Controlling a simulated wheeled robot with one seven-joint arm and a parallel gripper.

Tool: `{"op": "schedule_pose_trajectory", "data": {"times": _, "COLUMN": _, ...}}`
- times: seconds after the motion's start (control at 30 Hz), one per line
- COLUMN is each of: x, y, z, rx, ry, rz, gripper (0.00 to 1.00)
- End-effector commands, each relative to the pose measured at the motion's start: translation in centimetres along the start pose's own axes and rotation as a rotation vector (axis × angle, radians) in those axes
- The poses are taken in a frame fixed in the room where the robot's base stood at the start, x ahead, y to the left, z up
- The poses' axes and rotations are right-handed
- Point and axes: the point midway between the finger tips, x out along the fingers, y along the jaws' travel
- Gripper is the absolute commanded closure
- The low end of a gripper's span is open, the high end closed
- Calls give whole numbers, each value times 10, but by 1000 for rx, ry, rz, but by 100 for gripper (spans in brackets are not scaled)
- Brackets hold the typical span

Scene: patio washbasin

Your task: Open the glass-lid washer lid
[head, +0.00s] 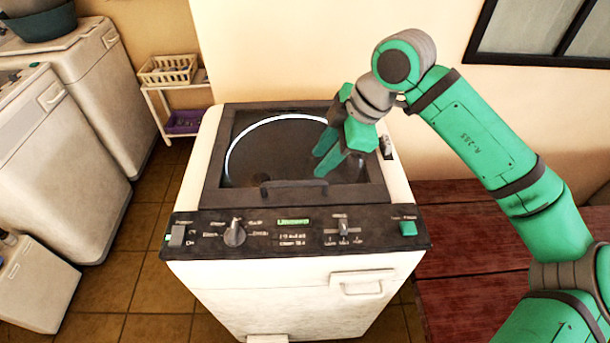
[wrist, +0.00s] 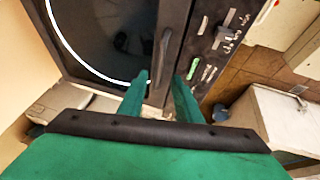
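The washer (head: 295,285) is a white top-loader with a dark control panel along its front top edge. Its glass lid (head: 250,165) is shut flat, with a dark frame and a bright ring showing under the glass. The lid's bar handle (head: 294,187) runs along the front edge; it also shows in the wrist view (wrist: 167,50). My gripper (head: 322,163) is over the right part of the lid, its green fingers apart and pointing down and left. In the wrist view the fingers (wrist: 162,88) are open with nothing between them, near one end of the handle and apart from it.
The control panel (head: 265,239) has a round knob (head: 235,233) and a green button (head: 407,228). Other white machines (head: 55,150) stand at left. A small rack with a cream basket (head: 167,69) stands behind. A red wooden surface (head: 470,250) lies at right, under my arm.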

Motion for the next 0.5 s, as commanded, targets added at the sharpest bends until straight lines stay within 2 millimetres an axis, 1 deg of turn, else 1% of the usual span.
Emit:
{"op": "schedule_pose_trajectory", "data": {"times": 0.03, "x": 9, "y": 0, "z": -1, "rx": -1, "ry": 3, "rz": -1, "gripper": 69}}
{"op": "schedule_pose_trajectory", "data": {"times": 0.3, "x": 57, "y": 0, "z": -1, "rx": -2, "ry": 5, "rz": -1, "gripper": 69}}
{"op": "schedule_pose_trajectory", "data": {"times": 0.5, "x": 82, "y": 0, "z": -3, "rx": -4, "ry": 5, "rz": -1, "gripper": 69}}
